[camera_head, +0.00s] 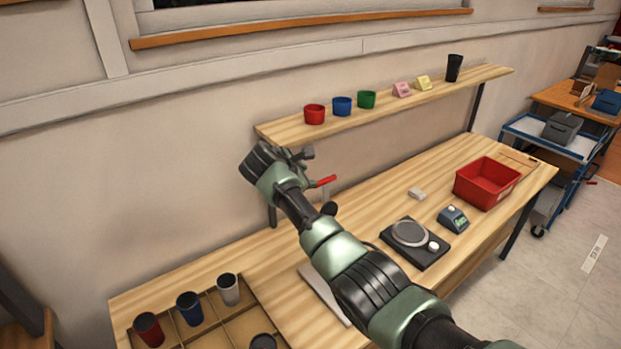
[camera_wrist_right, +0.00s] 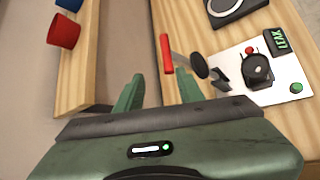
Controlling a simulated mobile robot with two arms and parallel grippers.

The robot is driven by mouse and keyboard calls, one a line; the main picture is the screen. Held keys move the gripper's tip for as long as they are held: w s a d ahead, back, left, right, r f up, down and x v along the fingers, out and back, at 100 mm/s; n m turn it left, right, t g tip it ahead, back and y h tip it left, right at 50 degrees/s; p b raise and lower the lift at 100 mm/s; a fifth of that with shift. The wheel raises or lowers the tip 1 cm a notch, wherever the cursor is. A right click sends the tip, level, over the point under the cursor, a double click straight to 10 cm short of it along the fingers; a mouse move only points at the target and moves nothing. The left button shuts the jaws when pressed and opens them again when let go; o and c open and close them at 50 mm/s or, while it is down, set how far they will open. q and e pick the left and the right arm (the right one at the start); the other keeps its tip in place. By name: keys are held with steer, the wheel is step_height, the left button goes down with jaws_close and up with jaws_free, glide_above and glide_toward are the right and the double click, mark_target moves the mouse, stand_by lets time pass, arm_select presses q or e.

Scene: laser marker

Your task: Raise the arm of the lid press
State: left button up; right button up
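The lid press shows in the right wrist view as a red handle (camera_wrist_right: 166,54) on a thin metal arm, with a dark round pad (camera_wrist_right: 200,66) beside it. In the head view, the red handle (camera_head: 325,181) sticks out just right of my right gripper (camera_head: 302,155), and my arm hides most of the press. In the right wrist view, the fingers of my right gripper (camera_wrist_right: 160,80) are apart with nothing between them. The handle appears just beyond the fingertips; I see no contact. My left gripper is not in view.
A pale plate (camera_wrist_right: 262,75) carries a black clamp, red and green buttons and a LEAK label. A shelf (camera_head: 430,96) with cups runs behind the bench. A cup tray (camera_head: 240,310), a black scale (camera_head: 420,250) and a red bin (camera_head: 487,183) are on the bench.

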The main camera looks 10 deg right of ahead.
steer(key=shift+s+a+r, duration=0.1)
steer(key=shift+a+r, duration=0.4)
steer(key=shift+a, duration=0.05)
